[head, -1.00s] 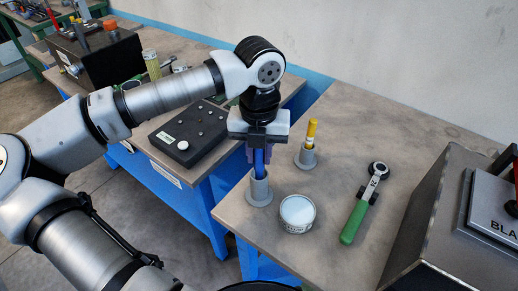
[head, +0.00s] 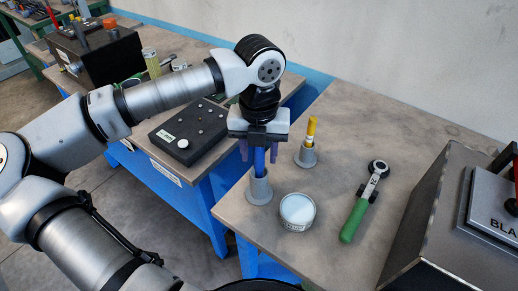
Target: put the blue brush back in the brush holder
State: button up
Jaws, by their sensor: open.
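The blue brush (head: 259,162) stands upright in a grey brush holder (head: 259,188) near the left edge of the workbench. Its lower end is hidden inside the holder. My gripper (head: 261,152) is directly above the holder, pointing down. Its purple fingers are spread open on either side of the brush, with gaps between them and it. The top of the brush is hidden by the gripper body.
A second grey holder (head: 306,156) with a yellow-handled tool (head: 311,130) stands close to the right. A round tin (head: 297,212) sits in front, and a green-handled tool (head: 358,205) lies farther right. A metal box (head: 440,215) fills the right side. A black control box (head: 187,132) is left.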

notch_tip(320, 180, up, 12)
jog(key=shift+b, duration=0.95)
